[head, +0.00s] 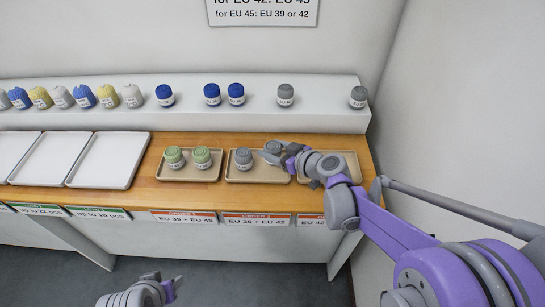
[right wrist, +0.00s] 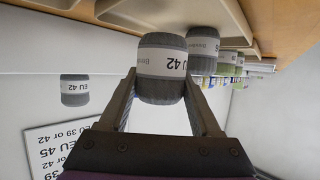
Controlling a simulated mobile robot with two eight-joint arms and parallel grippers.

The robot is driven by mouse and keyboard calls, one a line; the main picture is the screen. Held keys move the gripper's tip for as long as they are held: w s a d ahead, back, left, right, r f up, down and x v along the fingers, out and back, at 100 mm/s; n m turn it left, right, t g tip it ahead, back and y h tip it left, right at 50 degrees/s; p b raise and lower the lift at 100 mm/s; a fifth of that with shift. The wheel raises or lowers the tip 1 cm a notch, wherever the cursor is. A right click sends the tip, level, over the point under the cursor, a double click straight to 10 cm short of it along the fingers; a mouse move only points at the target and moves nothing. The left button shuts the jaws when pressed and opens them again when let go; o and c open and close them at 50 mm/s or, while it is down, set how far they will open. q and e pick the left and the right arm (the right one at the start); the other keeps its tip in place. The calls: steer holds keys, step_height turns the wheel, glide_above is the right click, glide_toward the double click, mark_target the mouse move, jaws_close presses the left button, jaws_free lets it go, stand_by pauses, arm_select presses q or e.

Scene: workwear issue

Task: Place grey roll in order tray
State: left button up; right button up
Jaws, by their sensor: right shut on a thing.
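My right gripper (head: 279,154) is shut on a grey roll (head: 272,147) over the right part of the middle beige order tray (head: 256,181). In the right wrist view this held grey roll (right wrist: 160,68) sits between both fingers, its white label reading EU 42. I cannot tell whether its base touches the tray. A second grey roll (head: 243,160) stands upright in the left part of the same tray; it also shows in the right wrist view (right wrist: 204,42), just beyond the held one. My left gripper (head: 168,287) is low at the front, away from the trays; its jaw opening is unclear.
The left beige tray (head: 188,179) holds two green rolls (head: 202,156). The right beige tray (head: 347,167) is partly behind my right arm. White trays (head: 108,160) lie at left. Blue rolls (head: 165,95), grey rolls (head: 286,95) and others stand on the raised white shelf (head: 190,120).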

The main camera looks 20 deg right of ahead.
steer(key=shift+f, duration=1.4)
steer(key=shift+f+b, duration=0.2)
steer(key=shift+b, duration=0.1)
steer(key=o, duration=1.3)
steer(key=shift+o, duration=0.2)
steer(key=shift+r, duration=0.2)
